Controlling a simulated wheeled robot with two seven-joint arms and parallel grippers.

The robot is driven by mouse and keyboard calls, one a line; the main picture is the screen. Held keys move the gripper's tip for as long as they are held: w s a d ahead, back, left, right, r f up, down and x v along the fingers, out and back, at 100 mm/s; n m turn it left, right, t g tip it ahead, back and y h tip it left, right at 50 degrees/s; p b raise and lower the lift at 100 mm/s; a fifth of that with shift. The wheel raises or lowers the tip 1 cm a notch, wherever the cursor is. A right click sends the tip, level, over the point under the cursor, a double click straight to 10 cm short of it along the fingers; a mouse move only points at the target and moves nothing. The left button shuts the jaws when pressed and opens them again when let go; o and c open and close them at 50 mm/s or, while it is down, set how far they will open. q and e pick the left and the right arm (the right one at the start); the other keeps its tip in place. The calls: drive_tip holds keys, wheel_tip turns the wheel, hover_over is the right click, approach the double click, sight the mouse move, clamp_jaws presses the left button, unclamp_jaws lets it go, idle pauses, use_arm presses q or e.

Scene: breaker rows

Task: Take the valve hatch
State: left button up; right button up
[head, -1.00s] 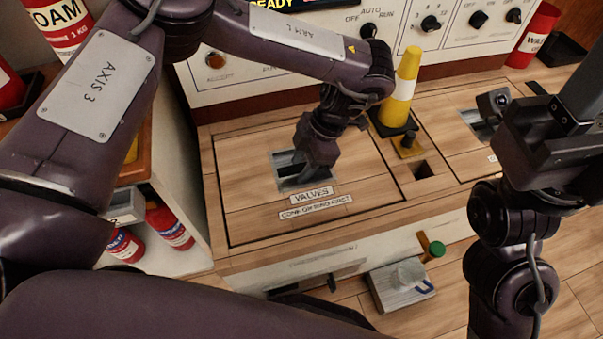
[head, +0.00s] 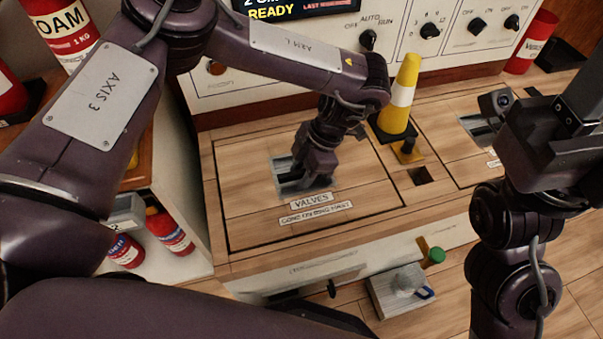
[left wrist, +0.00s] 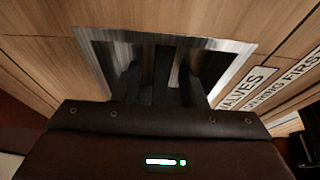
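The valve hatch (head: 250,215) is a wood-plank panel with a dark outline, lying flat and closed in the deck. Its label reads VALVES (head: 311,199), with a second label below it. A metal-framed recess (head: 283,164) is set in the hatch; its frame also shows in the left wrist view (left wrist: 235,47). My left gripper (head: 305,180) points down into this recess. In the left wrist view, dark finger shapes and a dark upright bar show in the recess, but whether the fingers grip it is unclear. My right gripper (head: 545,150) is at the right, away from the hatch; its fingers are unclear.
A yellow and white cone (head: 402,95) stands by the hatch's right far edge, near a small yellow piece (head: 408,152) and a square hole (head: 420,175). A switch panel (head: 440,40) stands behind. A grey box (head: 400,290) lies in front. Fire extinguishers (head: 170,232) are at left.

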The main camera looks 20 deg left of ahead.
use_arm(q)
clamp_jaws()
idle(1.3)
